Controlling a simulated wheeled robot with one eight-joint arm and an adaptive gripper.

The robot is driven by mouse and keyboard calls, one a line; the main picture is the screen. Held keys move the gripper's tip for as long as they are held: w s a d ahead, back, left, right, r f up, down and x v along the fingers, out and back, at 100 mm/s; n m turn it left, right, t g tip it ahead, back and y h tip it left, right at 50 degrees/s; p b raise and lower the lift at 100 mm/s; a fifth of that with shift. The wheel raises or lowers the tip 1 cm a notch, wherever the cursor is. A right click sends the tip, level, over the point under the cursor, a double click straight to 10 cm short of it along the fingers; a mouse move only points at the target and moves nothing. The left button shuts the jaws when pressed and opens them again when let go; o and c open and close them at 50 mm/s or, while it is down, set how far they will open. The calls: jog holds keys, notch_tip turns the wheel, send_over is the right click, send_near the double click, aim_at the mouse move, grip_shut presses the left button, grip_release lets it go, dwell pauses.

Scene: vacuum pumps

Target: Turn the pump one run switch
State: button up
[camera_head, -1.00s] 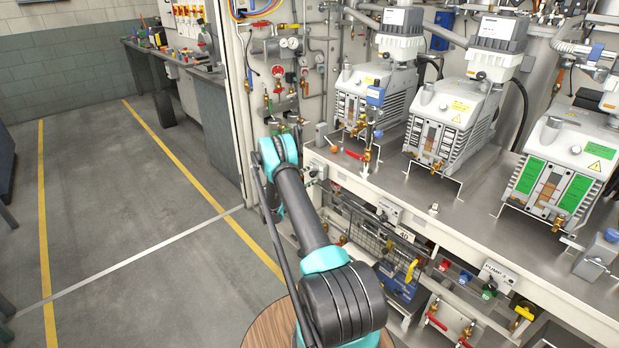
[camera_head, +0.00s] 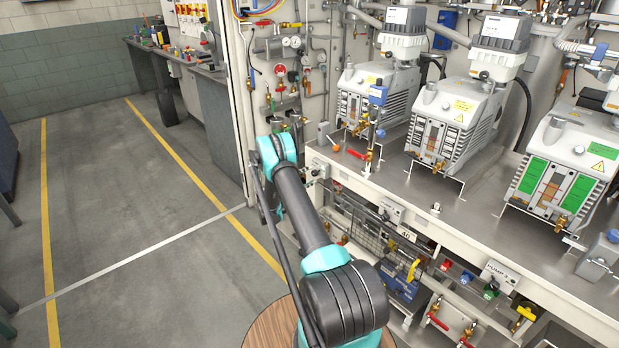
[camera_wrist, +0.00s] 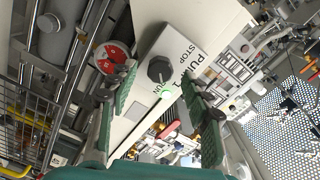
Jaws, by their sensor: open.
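The pump one run switch (camera_wrist: 160,70) is a dark round knob on a light label plate in the wrist view. The plate reads PUMP, STOP and RUN, with the lettering tilted. A small green spot (camera_wrist: 166,93) glows below the knob. My gripper (camera_wrist: 159,76) is open, with one green-padded finger on each side of the switch in the picture. I cannot tell whether either finger touches the knob, nor which way the knob points. In the head view my arm reaches toward the left end of the bench, and the gripper and switch are not clearly visible.
A red round part (camera_wrist: 113,57) sits close beside the left finger. Wire mesh (camera_wrist: 25,125) is at lower left in the wrist view. In the head view, several pumps (camera_head: 455,122) stand on the metal bench (camera_head: 405,190). Open floor (camera_head: 150,200) lies to the left.

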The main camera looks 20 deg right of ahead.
jog(key=shift+a, duration=0.1)
jog(key=shift+v, duration=2.9)
jog(key=s+a+r+n+g+y, duration=0.25)
jog(key=s+r+n+y, duration=0.55)
jog(key=s+r+n, duration=0.7)
jog(key=s+a+n+y, duration=0.3)
jog(key=s+a+n, duration=0.1)
jog(key=s, duration=0.7)
jog(key=s+a+r+n+y, duration=0.1)
jog(key=s+a+n+y, duration=0.2)
jog(key=s+a, duration=0.3)
jog(key=s+a+r+n+y, duration=0.1)
jog(key=s+a+n+y, duration=0.2)
jog(key=s, duration=1.4)
jog(key=shift+a+r+n, duration=0.2)
jog(key=shift+a+n, duration=0.9)
jog(key=shift+n, duration=0.1)
